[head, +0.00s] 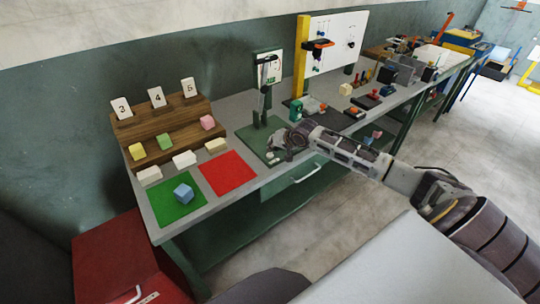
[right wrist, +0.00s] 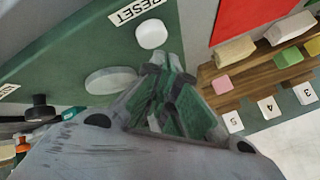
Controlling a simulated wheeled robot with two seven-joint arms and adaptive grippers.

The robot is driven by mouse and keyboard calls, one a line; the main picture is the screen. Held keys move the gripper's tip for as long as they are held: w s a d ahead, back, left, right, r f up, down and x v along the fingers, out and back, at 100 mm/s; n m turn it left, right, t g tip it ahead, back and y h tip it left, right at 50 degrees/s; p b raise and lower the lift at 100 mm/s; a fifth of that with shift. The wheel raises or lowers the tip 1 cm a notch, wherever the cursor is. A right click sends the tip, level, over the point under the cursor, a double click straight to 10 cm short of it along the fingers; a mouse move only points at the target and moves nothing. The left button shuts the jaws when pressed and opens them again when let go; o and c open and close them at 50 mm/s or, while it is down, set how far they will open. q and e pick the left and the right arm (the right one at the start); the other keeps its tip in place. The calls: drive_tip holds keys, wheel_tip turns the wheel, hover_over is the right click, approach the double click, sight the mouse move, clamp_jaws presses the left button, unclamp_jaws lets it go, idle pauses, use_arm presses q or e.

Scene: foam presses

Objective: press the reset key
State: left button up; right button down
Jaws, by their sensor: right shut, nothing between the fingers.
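The reset key (right wrist: 151,33) is a small white round button on a green plate, beside a white label reading RESET (right wrist: 135,10) in the right wrist view. A larger pale round disc (right wrist: 110,80) sits on the same plate. My right gripper (right wrist: 164,62) is shut and empty, its fingertips close to the key; I cannot tell whether they touch it. In the head view my right gripper (head: 284,142) is over the green plate (head: 252,138) and hides the key. My left gripper is not in view.
A press stand (head: 267,75) with a dark lever rises behind the plate. To the left lie a red mat (head: 228,173), a green mat (head: 165,208) with a blue cube, and a wooden stepped rack (head: 160,125) with blocks and number cards. Tools and a pegboard (head: 338,40) stand farther right.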

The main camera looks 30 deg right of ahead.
sight(272, 153)
drive_tip(key=shift+f+p, duration=0.3)
drive_tip(key=shift+f, duration=0.05)
drive_tip(key=shift+f, duration=0.6)
idle(1.5)
drive_tip(key=shift+r, duration=0.15)
drive_tip(key=shift+r+p, duration=0.85)
drive_tip(key=shift+p, duration=0.45)
drive_tip(key=shift+r+p, duration=2.5)
drive_tip(key=shift+p, duration=0.15)
